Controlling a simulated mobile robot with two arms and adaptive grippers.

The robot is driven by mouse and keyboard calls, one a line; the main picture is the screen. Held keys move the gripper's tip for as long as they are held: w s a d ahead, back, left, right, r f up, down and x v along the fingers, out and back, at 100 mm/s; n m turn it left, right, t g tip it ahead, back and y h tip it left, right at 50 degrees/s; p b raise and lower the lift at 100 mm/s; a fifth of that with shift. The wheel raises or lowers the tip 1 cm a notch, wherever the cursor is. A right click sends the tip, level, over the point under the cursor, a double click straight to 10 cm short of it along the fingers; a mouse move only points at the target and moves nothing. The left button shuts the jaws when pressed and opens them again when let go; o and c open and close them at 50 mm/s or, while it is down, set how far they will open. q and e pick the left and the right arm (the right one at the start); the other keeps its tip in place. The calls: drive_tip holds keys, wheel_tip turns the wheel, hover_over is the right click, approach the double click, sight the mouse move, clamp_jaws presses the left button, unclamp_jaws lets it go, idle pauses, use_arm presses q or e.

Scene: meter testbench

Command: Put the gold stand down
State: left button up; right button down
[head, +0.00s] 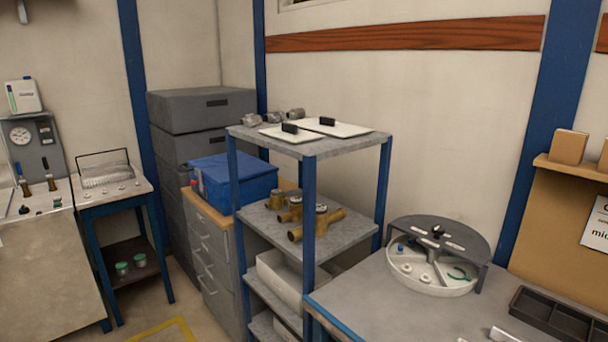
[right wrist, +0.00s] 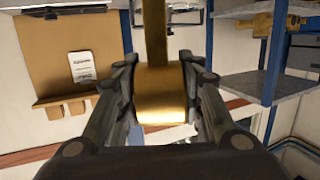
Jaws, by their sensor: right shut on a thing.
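The gold stand (right wrist: 161,98) shows in the right wrist view as a wide, shiny gold body with a narrower bar reaching to the top edge. My right gripper (right wrist: 160,78) is shut on the wide body, with one finger on each side. The far end of the bar is cut off by the frame, so I cannot see what it ends in. The stand and my right gripper do not show in the head view. My left gripper is in neither view.
A grey bench (head: 375,305) at lower right holds a round divided tray (head: 430,278) and a black compartment tray (head: 565,318). A blue-posted shelf (head: 350,147) holds brass meters (head: 318,222). The bench's front left is bare.

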drive_tip(key=n+y, duration=0.1)
drive_tip(key=w+n+y, duration=0.1)
drive_tip(key=w+t+y, duration=0.1)
drive_tip(key=shift+w+d+f+n, duration=0.2)
drive_tip(key=shift+d+f+n, duration=0.05)
drive_tip(key=shift+f+n, duration=0.15)
drive_tip(key=shift+w+a+r+n+t+y, duration=0.2)
drive_tip(key=shift+n+y, duration=0.25)
drive_tip(key=shift+y, duration=0.3)
drive_tip(key=shift+w+d+r+n+t+y, duration=0.1)
drive_tip(key=shift+w+r+n+t+y, duration=0.15)
drive_tip(key=shift+n+y, duration=0.35)
drive_tip(key=shift+w+a+r+n+t+y, duration=0.15)
drive_tip(key=shift+w+n+y, duration=0.2)
drive_tip(key=shift+y, duration=0.5)
